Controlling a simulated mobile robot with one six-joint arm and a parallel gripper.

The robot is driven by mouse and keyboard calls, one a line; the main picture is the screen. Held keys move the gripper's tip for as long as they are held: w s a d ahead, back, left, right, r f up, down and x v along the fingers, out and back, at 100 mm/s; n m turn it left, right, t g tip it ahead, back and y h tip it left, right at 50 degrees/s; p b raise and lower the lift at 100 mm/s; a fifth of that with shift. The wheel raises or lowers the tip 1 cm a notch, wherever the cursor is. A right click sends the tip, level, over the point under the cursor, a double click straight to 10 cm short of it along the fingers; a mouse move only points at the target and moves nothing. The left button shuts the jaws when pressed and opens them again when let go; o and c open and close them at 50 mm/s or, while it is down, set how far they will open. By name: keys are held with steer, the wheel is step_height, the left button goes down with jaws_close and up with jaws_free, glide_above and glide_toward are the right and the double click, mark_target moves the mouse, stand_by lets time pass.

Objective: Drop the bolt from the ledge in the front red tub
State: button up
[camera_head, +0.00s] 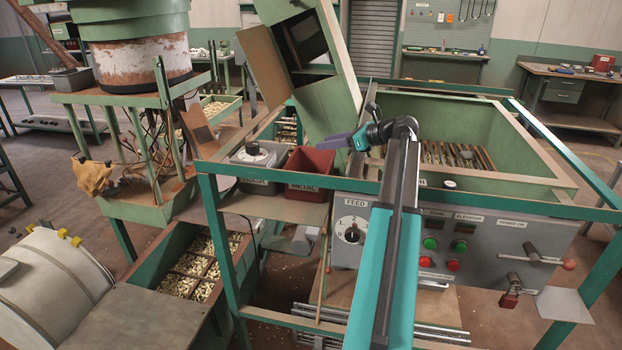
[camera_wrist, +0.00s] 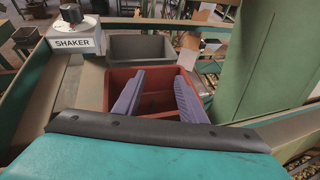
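The red tub (camera_head: 308,171), marked METAL, sits on the frame at centre left. It also shows in the wrist view (camera_wrist: 120,76), straight ahead of my gripper. My gripper (camera_head: 335,143) has purple fingers and points left, close to the tub. In the wrist view its fingers (camera_wrist: 160,78) stand apart, with the tub's inside visible between them and nothing held. I cannot make out a bolt in the tub; part of its floor is hidden by the fingers.
A grey SHAKER box (camera_head: 256,158) with a knob stands left of the tub. A grey tub (camera_wrist: 140,47) is behind the red one. A green chute (camera_head: 325,95) rises close behind. The large green hopper (camera_head: 490,108) and the control panel (camera_head: 455,240) are to the right.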

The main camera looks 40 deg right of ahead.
steer(key=b+v, duration=0.2)
steer(key=v, duration=1.1)
steer(key=shift+s+d+r, duration=0.1)
steer(key=shift+s+r, duration=0.05)
steer(key=shift+s, duration=0.2)
stand_by(0.4)
